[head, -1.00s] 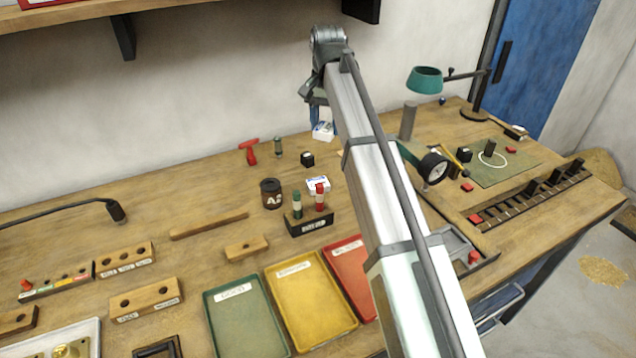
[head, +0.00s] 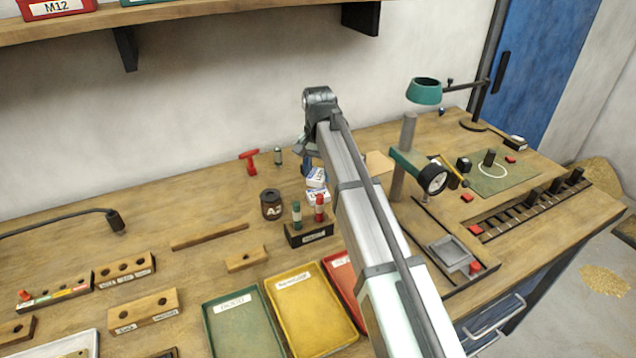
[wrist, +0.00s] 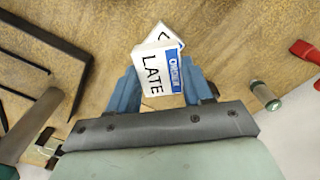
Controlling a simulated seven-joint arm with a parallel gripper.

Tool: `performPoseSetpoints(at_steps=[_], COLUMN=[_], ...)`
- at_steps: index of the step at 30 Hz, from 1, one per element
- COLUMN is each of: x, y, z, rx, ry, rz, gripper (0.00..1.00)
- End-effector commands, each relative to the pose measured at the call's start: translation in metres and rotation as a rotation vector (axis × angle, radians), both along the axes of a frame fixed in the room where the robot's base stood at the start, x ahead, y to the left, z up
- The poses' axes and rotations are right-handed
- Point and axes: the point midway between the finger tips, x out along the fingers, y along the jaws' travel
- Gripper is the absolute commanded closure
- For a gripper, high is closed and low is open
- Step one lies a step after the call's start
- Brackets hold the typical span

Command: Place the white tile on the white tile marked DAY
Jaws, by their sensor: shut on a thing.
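My gripper (head: 310,166) is shut on a white tile (head: 317,174). In the wrist view the held tile (wrist: 157,72) shows the black word LATE and a blue patch with white letters, between the blue fingers of my gripper (wrist: 161,84). A second white tile (head: 318,195) lies on the bench just below the held one in the head view. In the wrist view this second tile (wrist: 163,33) is largely covered by the held tile. Only one black mark on it shows, so its word cannot be read. I cannot tell whether the two tiles touch.
A block with green and red tubes (head: 309,234) stands just in front of the tiles. A dark jar (head: 271,204) is to the left, and a red T-shaped tool (head: 250,161) farther back.

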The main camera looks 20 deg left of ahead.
Motion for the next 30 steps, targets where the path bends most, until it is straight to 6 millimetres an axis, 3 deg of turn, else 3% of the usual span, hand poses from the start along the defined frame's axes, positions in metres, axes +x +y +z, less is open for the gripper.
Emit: performPoseSetpoints(at_steps=[12,25,26,30], x=[0.000,0.000,0.000,0.000], y=[0.000,0.000,0.000,0.000], z=[-0.039,-0.044,-0.044,-0.043], rx=[-0.001,0.000,0.000,0.000], ry=[0.001,0.000,0.000,0.000], rz=[0.000,0.000,0.000,0.000], gripper=[0.80,0.80,0.47,0.34])
